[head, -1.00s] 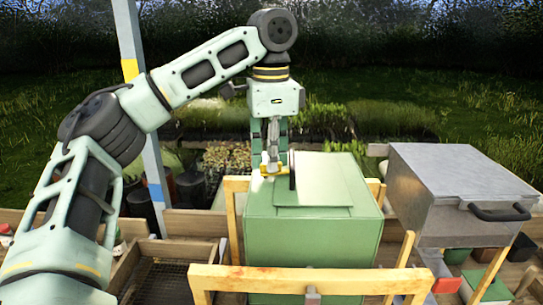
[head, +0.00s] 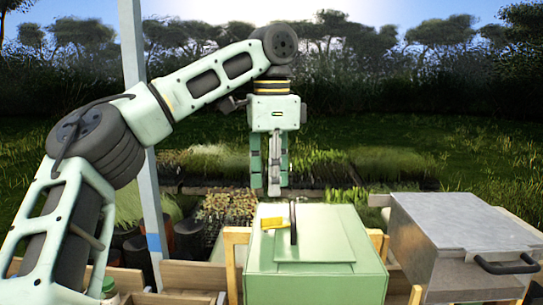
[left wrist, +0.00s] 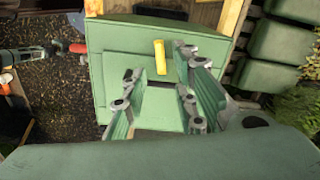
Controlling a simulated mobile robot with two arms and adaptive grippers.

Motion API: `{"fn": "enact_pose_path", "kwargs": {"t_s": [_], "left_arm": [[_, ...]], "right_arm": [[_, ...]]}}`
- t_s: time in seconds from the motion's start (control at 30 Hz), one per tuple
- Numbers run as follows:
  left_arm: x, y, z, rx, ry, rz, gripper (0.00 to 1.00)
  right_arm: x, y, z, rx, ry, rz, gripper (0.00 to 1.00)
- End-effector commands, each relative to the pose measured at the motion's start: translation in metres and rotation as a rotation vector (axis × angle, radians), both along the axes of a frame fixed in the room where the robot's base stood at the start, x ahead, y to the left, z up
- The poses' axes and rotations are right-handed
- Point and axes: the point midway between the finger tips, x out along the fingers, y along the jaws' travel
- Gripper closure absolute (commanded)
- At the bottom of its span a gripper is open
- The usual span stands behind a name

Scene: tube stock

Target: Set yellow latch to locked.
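The green box (head: 315,280) stands in front of me with its lid closed. The yellow latch (head: 274,223) lies on its top near the far left edge, beside a thin dark upright piece (head: 293,222). My left gripper (head: 274,190) points down above and behind the latch, apart from it. In the left wrist view the yellow latch (left wrist: 160,57) shows as a short bar on the green surface, just beyond the open, empty fingers (left wrist: 158,92). I cannot tell from its angle whether it is locked. My right gripper is not in view.
A grey metal box (head: 455,235) with a dark handle stands to the right. A wooden frame (head: 232,250) stands close around the green box. A pale post (head: 143,150) rises at the left.

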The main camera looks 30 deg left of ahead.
Motion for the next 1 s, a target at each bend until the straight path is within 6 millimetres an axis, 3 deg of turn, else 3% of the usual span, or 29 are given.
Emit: {"fn": "enact_pose_path", "kwargs": {"t_s": [0.1,0.43,0.77,0.9,1.0], "left_arm": [[0.000,0.000,0.023,0.002,-0.008,0.005,0.73],[0.000,0.000,0.046,0.001,-0.001,0.002,0.73],[0.000,0.000,0.048,0.000,-0.001,0.001,0.73],[0.003,-0.006,0.043,-0.011,-0.004,-0.001,0.85],[0.011,-0.027,0.028,-0.055,-0.015,-0.010,0.94]], "right_arm": [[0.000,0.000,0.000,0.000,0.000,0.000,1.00],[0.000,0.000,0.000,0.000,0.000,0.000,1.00],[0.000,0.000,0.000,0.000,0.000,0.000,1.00],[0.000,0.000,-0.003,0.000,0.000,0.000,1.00],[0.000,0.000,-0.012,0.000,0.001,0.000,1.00]]}}
